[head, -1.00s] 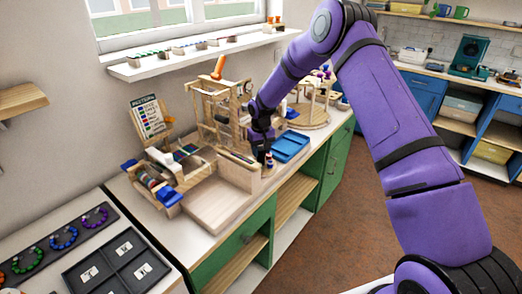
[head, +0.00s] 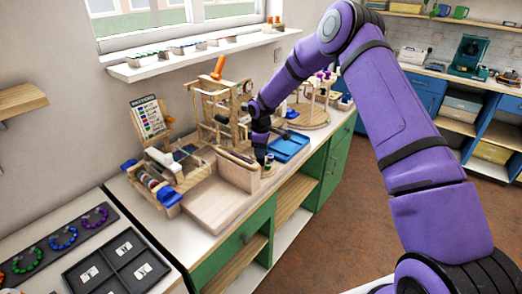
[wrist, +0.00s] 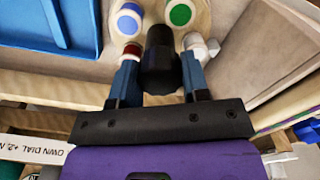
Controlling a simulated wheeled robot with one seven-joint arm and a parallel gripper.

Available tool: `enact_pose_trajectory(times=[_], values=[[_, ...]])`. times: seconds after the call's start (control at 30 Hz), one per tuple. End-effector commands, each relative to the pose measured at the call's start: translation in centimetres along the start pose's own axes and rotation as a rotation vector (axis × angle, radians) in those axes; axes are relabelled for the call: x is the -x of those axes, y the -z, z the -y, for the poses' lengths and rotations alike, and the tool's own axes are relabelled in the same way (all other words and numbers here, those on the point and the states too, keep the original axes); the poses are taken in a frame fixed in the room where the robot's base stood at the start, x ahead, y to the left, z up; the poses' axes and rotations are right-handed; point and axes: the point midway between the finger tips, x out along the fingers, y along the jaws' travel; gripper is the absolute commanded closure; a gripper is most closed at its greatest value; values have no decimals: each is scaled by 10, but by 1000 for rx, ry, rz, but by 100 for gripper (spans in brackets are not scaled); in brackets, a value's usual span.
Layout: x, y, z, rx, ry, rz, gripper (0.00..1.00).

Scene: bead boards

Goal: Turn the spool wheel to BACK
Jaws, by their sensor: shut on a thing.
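The spool wheel (wrist: 155,22) shows at the top of the wrist view as a pale round disc. It carries a blue-topped spool (wrist: 127,20), a green-topped spool (wrist: 180,13), a red spool (wrist: 132,50) and a white spool (wrist: 195,42). A dark cylinder between the fingers hides the wheel's middle. In the head view my gripper (head: 263,160) is low at the counter's front, mostly covering the wheel. No BACK mark is readable.
A blue tray (head: 288,147) lies just right of my gripper. A wooden box frame (head: 238,172) and a wooden tray (head: 213,205) stand to the left. A wooden tower (head: 215,110) rises behind. A printed board (wrist: 30,148) lies at lower left in the wrist view.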

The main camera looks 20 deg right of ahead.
Motion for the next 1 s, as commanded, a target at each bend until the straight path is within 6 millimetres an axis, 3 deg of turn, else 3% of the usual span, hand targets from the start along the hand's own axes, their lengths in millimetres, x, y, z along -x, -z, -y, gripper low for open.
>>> enact_pose_trajectory(times=[1.0], values=[[0, 0, -1, 928, 0, 0, 81]])
